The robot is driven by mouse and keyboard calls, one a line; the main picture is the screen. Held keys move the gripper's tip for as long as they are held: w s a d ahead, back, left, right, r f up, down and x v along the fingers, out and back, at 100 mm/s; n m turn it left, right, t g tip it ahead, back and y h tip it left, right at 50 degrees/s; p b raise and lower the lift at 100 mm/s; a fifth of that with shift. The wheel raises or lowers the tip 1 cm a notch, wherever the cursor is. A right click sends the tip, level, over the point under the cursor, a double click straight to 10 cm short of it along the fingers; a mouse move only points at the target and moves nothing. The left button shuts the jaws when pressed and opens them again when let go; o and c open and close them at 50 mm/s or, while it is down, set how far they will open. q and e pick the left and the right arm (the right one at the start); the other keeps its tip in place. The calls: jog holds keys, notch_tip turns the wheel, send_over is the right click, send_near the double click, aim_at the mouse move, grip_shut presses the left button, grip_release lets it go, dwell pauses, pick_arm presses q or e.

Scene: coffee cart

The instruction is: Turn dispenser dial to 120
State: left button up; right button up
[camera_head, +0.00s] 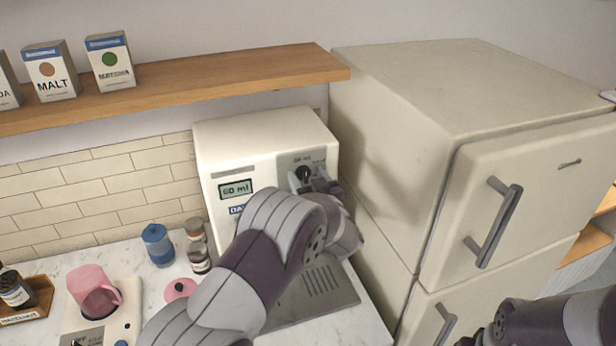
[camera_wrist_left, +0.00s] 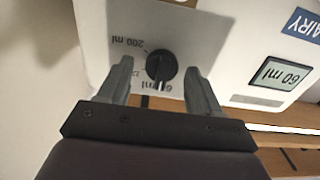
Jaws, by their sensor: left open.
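The white dispenser (camera_head: 262,135) stands on the counter beside the fridge. Its display (camera_head: 236,189) reads 60 ml, and the display also shows in the left wrist view (camera_wrist_left: 279,75). The black dial (camera_wrist_left: 161,66) has markings around it, including 60 ml and 200 ml, and its pointer is toward the 60 ml mark. The dial also shows in the head view (camera_head: 304,174). My left gripper (camera_wrist_left: 160,80) is open, with one finger on each side of the dial, apparently not pressing on it.
The beige fridge (camera_head: 400,150) stands close at the dispenser's right. A wooden shelf (camera_head: 200,88) with boxes runs above at the left. A blue jar (camera_head: 158,245), small jars and a pink pitcher (camera_head: 92,290) stand on the counter to the left.

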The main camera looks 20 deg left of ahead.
pick_arm(q)
jog(key=shift+w, duration=0.1)
jog(key=c, duration=0.5)
jog(key=shift+a, duration=0.1)
jog(key=c, duration=0.5)
jog(key=shift+r+m, duration=0.1)
jog(key=shift+m, duration=0.2)
jog(key=m+p, duration=0.2)
jog(key=m, duration=0.2)
jog(key=shift+r+m+p, duration=0.1)
jog(key=shift+m+p, duration=0.2)
jog(key=shift+m, duration=0.1)
jog(key=m+p, duration=0.1)
jog(key=m, duration=0.3)
jog(key=shift+p, duration=0.3)
jog(key=shift+m+p, duration=0.35)
jog(key=shift+m, duration=0.75)
jog(key=shift+f, duration=0.2)
